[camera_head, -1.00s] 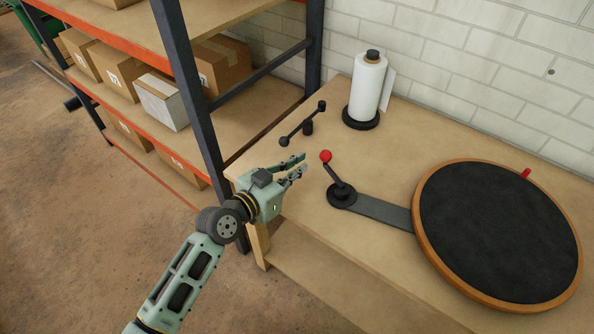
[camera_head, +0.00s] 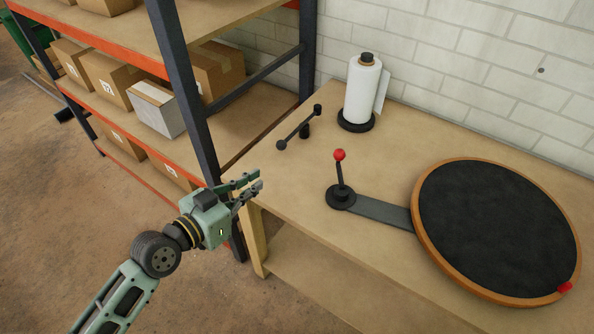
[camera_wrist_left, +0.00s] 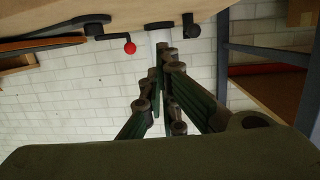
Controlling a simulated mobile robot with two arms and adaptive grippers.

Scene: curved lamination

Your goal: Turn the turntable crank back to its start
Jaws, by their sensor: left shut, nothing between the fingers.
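The turntable (camera_head: 490,230) is a black disc with a wooden rim, on the right of the bench in the head view. A red mark (camera_head: 565,287) sits on its rim at the lower right. A dark arm (camera_head: 383,211) joins it to the crank (camera_head: 340,176), whose red knob points up and away toward the wall. The crank's red knob also shows in the left wrist view (camera_wrist_left: 130,48). My left gripper (camera_head: 255,185) is shut and empty at the bench's left edge, apart from the crank. My right gripper is not in view.
A white roll on a black stand (camera_head: 362,92) stands at the back by the brick wall. A dark rod with round ends (camera_head: 298,128) lies left of it. Shelving with cardboard boxes (camera_head: 158,107) stands left of the bench. The bench front is clear.

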